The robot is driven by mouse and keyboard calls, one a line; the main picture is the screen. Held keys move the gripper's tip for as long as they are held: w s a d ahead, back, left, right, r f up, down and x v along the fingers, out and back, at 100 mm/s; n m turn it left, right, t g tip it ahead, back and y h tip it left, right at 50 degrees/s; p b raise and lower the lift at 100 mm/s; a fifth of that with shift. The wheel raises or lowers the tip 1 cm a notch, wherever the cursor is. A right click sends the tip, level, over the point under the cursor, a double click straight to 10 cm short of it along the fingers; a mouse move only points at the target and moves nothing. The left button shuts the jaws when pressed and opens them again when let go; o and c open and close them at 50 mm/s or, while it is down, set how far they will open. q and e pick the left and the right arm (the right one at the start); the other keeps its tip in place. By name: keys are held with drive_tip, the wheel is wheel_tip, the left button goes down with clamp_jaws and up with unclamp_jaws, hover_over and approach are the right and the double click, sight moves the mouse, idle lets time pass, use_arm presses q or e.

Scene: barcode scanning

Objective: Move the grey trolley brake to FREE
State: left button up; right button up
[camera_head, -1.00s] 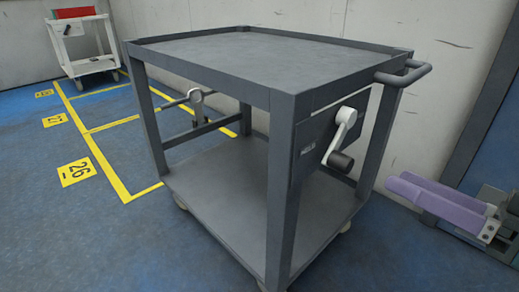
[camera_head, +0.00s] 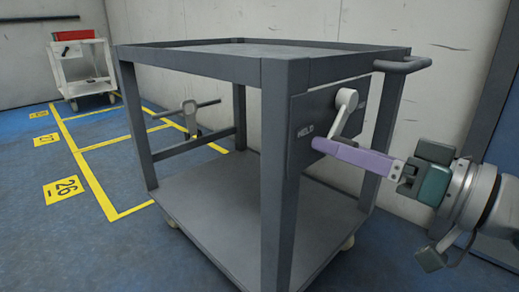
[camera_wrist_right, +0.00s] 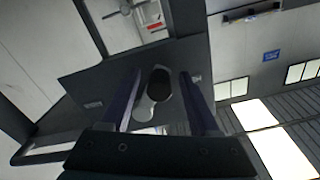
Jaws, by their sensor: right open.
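The grey trolley (camera_head: 278,66) stands in the middle of the head view. On its near right side is a dark plate (camera_head: 312,108) marked HELD at its left. The pale brake lever (camera_head: 347,98) hangs from its pivot, down and slightly left. Its dark knob is hidden behind my purple fingers in the head view. My right gripper (camera_head: 318,146) reaches in from the right at knob height. In the right wrist view the black knob (camera_wrist_right: 160,82) lies between the two open fingers (camera_wrist_right: 158,90); contact cannot be told. My left gripper is out of view.
The trolley's push handle (camera_head: 405,65) and right post (camera_head: 382,130) are close to my right arm. A white trolley with a red item (camera_head: 75,36) stands far left. Yellow floor bays (camera_head: 85,165) lie at left; open blue floor is in front.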

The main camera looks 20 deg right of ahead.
clamp_jaws()
idle(0.5)
drive_tip(key=shift+r, duration=0.15)
idle(0.8)
